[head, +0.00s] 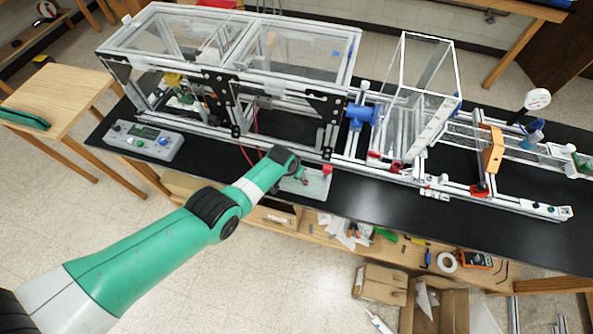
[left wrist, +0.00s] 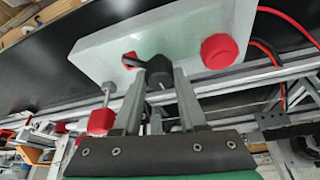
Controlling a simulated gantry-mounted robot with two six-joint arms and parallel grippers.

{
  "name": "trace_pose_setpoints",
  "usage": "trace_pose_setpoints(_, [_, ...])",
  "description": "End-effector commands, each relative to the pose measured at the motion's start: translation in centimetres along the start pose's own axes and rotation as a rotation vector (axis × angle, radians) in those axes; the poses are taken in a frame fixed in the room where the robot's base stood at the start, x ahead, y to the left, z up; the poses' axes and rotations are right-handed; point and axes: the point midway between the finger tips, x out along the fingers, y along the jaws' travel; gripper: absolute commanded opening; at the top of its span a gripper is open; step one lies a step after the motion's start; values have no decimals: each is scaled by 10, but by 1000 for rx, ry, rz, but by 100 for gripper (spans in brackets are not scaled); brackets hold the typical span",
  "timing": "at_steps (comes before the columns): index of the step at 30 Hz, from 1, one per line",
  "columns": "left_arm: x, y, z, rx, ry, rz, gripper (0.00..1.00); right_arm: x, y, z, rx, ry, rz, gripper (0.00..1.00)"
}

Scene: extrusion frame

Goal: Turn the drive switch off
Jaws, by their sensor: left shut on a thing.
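A pale control box (head: 312,186) sits on the black bench in front of the extrusion frame. It fills the top of the left wrist view (left wrist: 110,52), with a round red knob (left wrist: 219,51), a small red part (left wrist: 130,59) and a black switch knob (left wrist: 158,68). I take the black knob for the drive switch; its marking cannot be read. My left gripper (left wrist: 160,78) has its fingers on either side of the black knob and is shut on it. In the head view my wrist covers part of the box. My right gripper is not in view.
The extrusion frame (head: 210,82) stands close behind the box. A grey console (head: 142,141) with a display is on the bench at left. Red cables (left wrist: 275,45) run beside the box. The front bench strip at right is clear.

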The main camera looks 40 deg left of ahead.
Motion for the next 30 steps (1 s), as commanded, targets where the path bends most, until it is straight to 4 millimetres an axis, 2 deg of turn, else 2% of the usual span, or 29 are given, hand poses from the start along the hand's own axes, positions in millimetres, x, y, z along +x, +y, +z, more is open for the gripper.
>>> trace_pose_setpoints(18, [5, 4, 1, -512, -3, -213, 0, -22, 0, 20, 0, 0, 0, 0])
trace_pose_setpoints(30, [5, 4, 1, -691, -3, -285, 0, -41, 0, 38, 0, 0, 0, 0])
